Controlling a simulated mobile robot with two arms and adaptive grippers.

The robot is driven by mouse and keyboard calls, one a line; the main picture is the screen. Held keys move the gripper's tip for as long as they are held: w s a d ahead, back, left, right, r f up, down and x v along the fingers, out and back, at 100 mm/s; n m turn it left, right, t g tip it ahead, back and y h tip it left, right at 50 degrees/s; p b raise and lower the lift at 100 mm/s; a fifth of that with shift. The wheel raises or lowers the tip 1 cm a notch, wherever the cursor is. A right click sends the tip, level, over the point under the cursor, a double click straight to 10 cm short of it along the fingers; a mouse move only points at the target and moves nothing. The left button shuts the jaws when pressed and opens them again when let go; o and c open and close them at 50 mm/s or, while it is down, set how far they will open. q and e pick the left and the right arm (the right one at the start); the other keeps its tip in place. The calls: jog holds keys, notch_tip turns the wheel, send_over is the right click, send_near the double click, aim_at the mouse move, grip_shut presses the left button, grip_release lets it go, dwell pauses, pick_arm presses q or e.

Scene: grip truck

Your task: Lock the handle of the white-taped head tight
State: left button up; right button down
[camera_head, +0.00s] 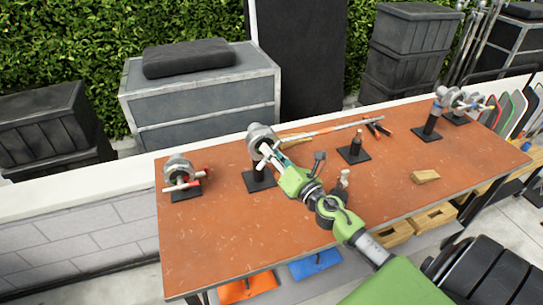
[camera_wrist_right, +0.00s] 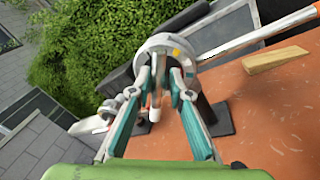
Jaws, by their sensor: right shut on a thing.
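The white-taped head (camera_head: 261,137) is a round grey grip head on a black stand, left of the table's middle. It also shows as a grey ring just beyond my fingers in the right wrist view (camera_wrist_right: 168,45). Its pale handle (camera_wrist_right: 155,113) shows between the fingers, with a white end. My right gripper (camera_head: 281,163) is at the front of this head, its teal fingers (camera_wrist_right: 165,82) shut on the handle. The fingers and arm hide part of the handle and the head's front. My left gripper is out of both views.
A red-marked head (camera_head: 179,170) stands left on the orange-brown table (camera_head: 220,245). A black stand (camera_head: 353,152) and heads with blue marks (camera_head: 438,104) are to the right. A rod (camera_head: 335,127) lies behind; a wooden wedge (camera_head: 425,176) lies at right. The table's front left is clear.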

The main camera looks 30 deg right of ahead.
jog(key=m+b, duration=0.4)
jog(key=shift+f+t, duration=0.35)
jog(key=shift+t, duration=0.05)
jog(key=shift+d+m+t+h+b, duration=0.15)
jog(key=shift+m+h+b, duration=0.35)
jog(key=shift+m, duration=0.7)
jog(key=shift+a+m+t+h+b, duration=0.1)
jog(key=shift+m+t+h+b, duration=0.15)
jog(key=shift+m+b, duration=0.7)
jog(key=shift+r+m, duration=0.1)
jog(key=shift+m, duration=0.35)
jog(key=c, duration=1.9)
grip_release()
jog(key=shift+s, duration=0.1)
jog(key=v, duration=1.2)
jog(key=shift+d, duration=0.1)
